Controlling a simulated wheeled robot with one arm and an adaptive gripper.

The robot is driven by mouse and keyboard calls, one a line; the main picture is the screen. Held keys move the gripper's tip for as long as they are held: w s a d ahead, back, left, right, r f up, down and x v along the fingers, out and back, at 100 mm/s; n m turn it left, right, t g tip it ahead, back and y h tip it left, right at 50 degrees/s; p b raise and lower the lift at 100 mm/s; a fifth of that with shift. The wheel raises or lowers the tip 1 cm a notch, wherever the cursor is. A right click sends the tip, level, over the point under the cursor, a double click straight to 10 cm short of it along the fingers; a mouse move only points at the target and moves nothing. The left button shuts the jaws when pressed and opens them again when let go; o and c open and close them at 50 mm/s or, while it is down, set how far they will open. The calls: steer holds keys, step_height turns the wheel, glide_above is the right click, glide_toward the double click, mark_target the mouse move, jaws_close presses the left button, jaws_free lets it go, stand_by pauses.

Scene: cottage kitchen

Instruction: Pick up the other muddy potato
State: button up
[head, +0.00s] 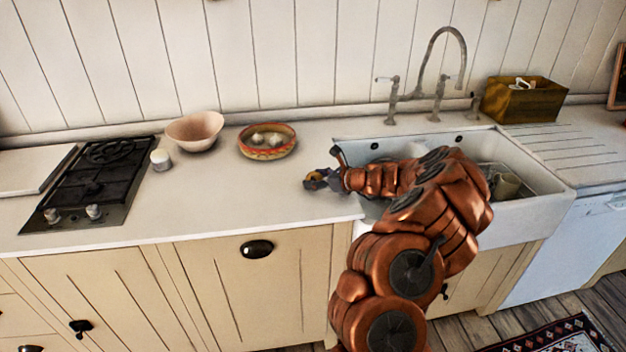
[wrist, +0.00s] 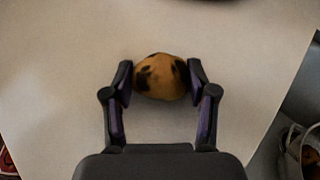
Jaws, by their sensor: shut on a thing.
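A muddy potato (wrist: 160,78), yellow-brown with dark patches, sits between the fingertips of my gripper (wrist: 160,80) in the wrist view. The fingers are shut on it from both sides. In the head view my gripper (head: 314,180) is over the bare worktop just left of the sink, with a bit of yellow showing at its fingers. I cannot tell whether the potato touches the worktop or hangs just above it.
A patterned bowl (head: 248,150) with pale round things stands behind my gripper. A pink bowl (head: 195,131), a white jar (head: 160,160) and a hob (head: 95,180) are farther left. The white sink (head: 545,176) is right, partly hidden by my arm. A wooden box (head: 523,105) stands behind it.

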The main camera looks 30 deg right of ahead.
mark_target(317, 177)
steer(key=c, duration=0.3)
steer(key=shift+r+b, duration=0.55)
steer(key=shift+r, duration=0.95)
steer(key=shift+s+r, duration=0.25)
steer(key=shift+r, duration=0.05)
steer(key=s+a+r+b, duration=0.1)
steer(key=s+a+b, duration=0.1)
steer(key=s, duration=1.3)
steer(key=shift+s+a+r+b, duration=0.2)
steer(key=shift+a+b, duration=0.1)
steer(key=shift+b, duration=0.5)
